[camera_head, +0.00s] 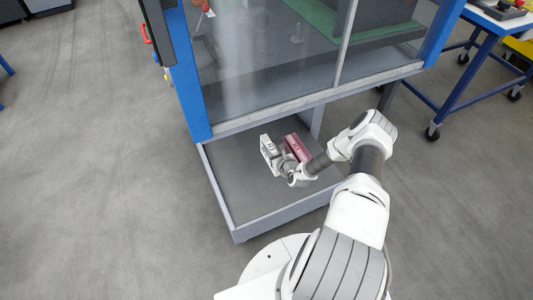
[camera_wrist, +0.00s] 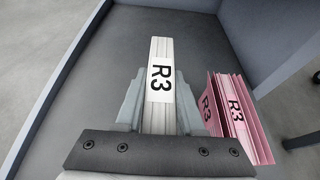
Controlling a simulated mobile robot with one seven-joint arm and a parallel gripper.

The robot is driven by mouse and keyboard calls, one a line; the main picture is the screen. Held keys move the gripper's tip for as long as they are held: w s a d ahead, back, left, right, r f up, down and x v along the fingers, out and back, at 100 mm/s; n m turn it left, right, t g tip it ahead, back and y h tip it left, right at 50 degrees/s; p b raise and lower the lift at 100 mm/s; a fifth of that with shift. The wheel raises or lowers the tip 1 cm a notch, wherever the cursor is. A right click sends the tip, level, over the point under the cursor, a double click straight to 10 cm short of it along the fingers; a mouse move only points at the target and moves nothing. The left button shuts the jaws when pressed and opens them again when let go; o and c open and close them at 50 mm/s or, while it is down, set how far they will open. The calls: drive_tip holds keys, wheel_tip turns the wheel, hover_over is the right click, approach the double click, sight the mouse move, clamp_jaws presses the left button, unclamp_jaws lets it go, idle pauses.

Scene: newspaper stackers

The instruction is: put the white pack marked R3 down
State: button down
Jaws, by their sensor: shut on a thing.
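The white pack marked R3 (camera_head: 269,150) is in my gripper, above or on the grey floor of the low tray under the machine. In the wrist view the white pack (camera_wrist: 160,75) stands on edge between the two fingers (camera_wrist: 158,105), its R3 label facing the camera. My gripper (camera_head: 282,167) is shut on it. Whether its lower edge touches the tray floor I cannot tell. My gripper hides the near end of the pack.
Pink packs marked R3 (camera_wrist: 236,110) stand just right of the white pack; they also show in the head view (camera_head: 297,147). The grey tray (camera_head: 236,190) has a raised rim and bare floor to the left and front. A glazed blue-framed machine (camera_head: 190,75) stands above it.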

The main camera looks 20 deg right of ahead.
drive_tip(key=shift+f+b, duration=1.1)
drive_tip(key=shift+f, duration=1.75)
drive_tip(key=shift+f, duration=0.3)
drive_tip(key=c, duration=0.5)
unclamp_jaws()
drive_tip(key=shift+r, duration=0.35)
drive_tip(key=shift+p+v, duration=2.55)
drive_tip(key=shift+v, duration=3.4)
